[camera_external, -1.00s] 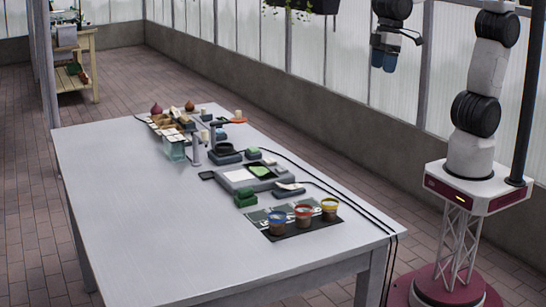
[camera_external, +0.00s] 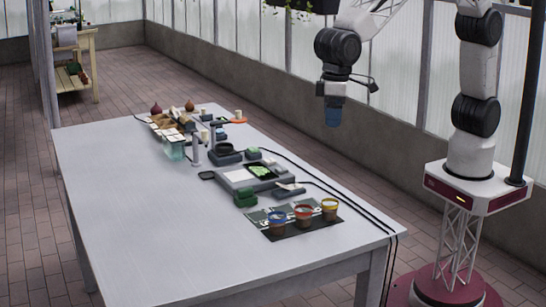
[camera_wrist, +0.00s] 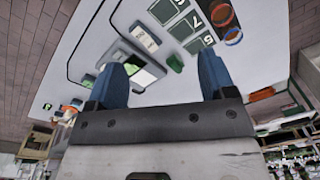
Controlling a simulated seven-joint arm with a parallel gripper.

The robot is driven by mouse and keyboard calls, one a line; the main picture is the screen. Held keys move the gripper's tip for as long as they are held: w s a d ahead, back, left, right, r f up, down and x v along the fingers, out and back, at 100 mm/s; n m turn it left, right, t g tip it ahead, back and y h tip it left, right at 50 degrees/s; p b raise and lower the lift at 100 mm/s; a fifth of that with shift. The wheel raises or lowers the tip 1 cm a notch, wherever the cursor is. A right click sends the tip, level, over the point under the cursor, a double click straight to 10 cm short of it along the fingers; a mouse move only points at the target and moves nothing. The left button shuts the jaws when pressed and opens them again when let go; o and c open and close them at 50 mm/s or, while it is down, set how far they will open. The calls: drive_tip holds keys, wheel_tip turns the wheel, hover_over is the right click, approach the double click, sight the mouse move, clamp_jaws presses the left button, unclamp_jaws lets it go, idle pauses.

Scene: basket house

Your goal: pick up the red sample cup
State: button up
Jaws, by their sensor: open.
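The red sample cup (camera_external: 303,213) is the middle of three cups standing in a row on a dark mat (camera_external: 290,232) near the table's front right corner. A blue-rimmed cup (camera_external: 277,219) is to its left and a yellow-rimmed cup (camera_external: 329,207) to its right. In the wrist view, the red cup (camera_wrist: 222,15) is near the top edge, beside the blue-rimmed cup (camera_wrist: 232,37). My gripper (camera_external: 333,118) hangs in the air behind the table's right edge, above and well apart from the cups. Its two blue fingers (camera_wrist: 162,78) are spread and empty.
A grey device (camera_external: 247,178) with a green pad, green blocks (camera_external: 246,198) and other small instruments stand behind the cups. Dark cables (camera_external: 345,198) run along the right table edge. The left half of the table (camera_external: 140,220) is clear.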

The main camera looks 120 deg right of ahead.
drive_tip(key=m, duration=0.2)
hover_over(303, 217)
drive_tip(key=d, duration=0.2)
drive_tip(key=shift+g, duration=0.4)
drive_tip(key=f, duration=1)
drive_tip(key=s+f, duration=0.1)
drive_tip(key=f, duration=0.3)
drive_tip(key=shift+a+f, duration=0.15)
drive_tip(key=shift+f, duration=0.25)
drive_tip(key=shift+f, duration=1.3)
drive_tip(key=shift+s+f, duration=0.15)
drive_tip(key=shift+f, duration=2.45)
drive_tip(key=c, duration=1)
